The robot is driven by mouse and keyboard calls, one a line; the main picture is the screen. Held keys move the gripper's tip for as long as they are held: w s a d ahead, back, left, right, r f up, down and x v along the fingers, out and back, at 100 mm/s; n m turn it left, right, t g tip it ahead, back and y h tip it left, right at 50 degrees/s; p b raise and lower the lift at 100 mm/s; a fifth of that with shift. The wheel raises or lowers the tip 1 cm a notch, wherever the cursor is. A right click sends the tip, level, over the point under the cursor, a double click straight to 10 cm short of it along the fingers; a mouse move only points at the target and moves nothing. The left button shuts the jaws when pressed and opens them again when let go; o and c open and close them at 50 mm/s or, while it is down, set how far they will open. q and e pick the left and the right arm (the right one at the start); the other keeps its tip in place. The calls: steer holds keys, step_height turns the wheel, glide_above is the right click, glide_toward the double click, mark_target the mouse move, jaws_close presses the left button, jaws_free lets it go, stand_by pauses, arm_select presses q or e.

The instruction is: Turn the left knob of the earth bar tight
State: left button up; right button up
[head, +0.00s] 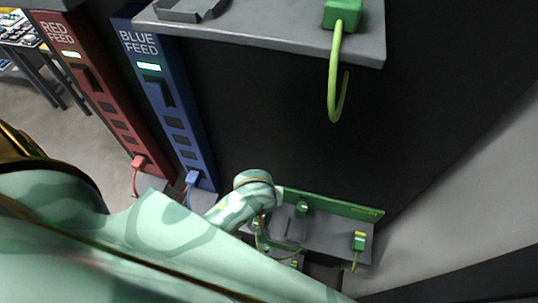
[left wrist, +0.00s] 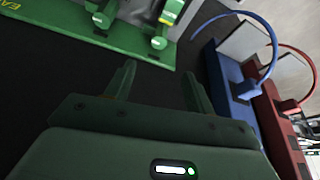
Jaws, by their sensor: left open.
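The green earth bar (head: 335,203) runs along the back of a low grey shelf. It fills the upper left of the left wrist view (left wrist: 70,38). One green knob (head: 302,208) stands near its middle; it also shows in the left wrist view (left wrist: 101,17). The other knob (left wrist: 158,42), beside a yellow-and-green lug, is the left one by the bar's lettering; in the head view it is beside my arm, partly hidden. My left gripper (left wrist: 160,80) is open and empty, its fingers apart and short of the left knob. My right gripper is not in view.
A green plug (head: 358,241) with a yellow-green lead sits at the shelf's right. A blue feed column (head: 165,95) and red feed column (head: 95,90) stand to the left. An upper grey shelf (head: 270,32) carries a green block (head: 342,14) with a hanging green cable (head: 334,85).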

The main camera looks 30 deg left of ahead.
arm_select(q)
steer(key=b+x, duration=0.4)
steer(key=x, duration=1.1)
steer(key=shift+w+a+f+b, duration=0.15)
steer(key=shift+w+f+b, duration=0.15)
steer(key=shift+b, duration=0.1)
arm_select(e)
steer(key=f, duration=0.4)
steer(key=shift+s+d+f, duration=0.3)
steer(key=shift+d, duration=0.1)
arm_select(q)
steer(key=shift+r, duration=0.1)
steer(key=c, duration=1)
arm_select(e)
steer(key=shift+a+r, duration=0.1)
